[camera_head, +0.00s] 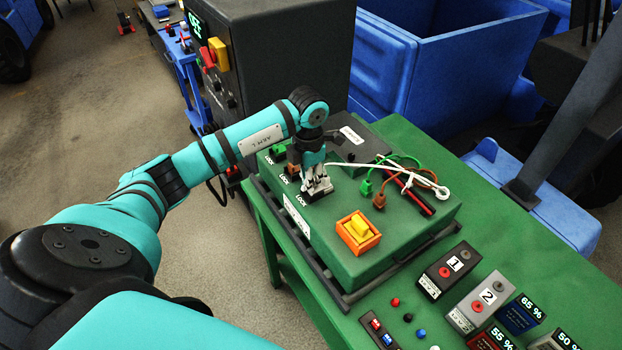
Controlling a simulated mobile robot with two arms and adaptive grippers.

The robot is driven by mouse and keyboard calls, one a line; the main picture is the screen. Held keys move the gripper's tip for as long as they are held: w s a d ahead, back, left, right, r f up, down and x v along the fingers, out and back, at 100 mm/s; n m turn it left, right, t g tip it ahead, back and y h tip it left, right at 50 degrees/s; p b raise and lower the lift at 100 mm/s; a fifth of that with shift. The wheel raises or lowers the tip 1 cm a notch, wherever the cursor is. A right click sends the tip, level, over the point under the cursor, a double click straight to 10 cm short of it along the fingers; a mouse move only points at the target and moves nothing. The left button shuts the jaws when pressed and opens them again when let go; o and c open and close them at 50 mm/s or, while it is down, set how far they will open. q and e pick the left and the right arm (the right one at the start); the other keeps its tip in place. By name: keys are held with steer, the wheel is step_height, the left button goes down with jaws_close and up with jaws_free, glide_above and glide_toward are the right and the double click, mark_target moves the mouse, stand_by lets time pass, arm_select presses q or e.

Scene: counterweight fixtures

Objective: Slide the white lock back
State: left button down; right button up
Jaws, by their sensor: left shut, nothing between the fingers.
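My left gripper (317,187) reaches in from the left and points down at the near-left edge of the green fixture box (382,232). Its fingers are shut, with nothing between them. They are at the third lock position in a row marked LOCK, where a white part is hard to tell apart from the pale fingertips. The white lock is mostly hidden there, and I cannot tell whether the fingers touch it. A green lock (277,151) and a brown lock (293,171) sit farther back in the same row. My right gripper is out of view.
Numbered blocks (448,268) and small buttons stand on the green table (500,218). A dark cabinet (285,55) and blue bin (450,70) stand behind.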

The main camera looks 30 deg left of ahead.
arm_select(q)
steer(key=shift+s+d+f, duration=0.25)
steer(key=shift+s+d, duration=0.15)
steer(key=shift+s, duration=0.25)
steer(key=c, duration=1.2)
jaws_free()
steer(key=shift+o, duration=0.2)
steer(key=shift+w, duration=0.1)
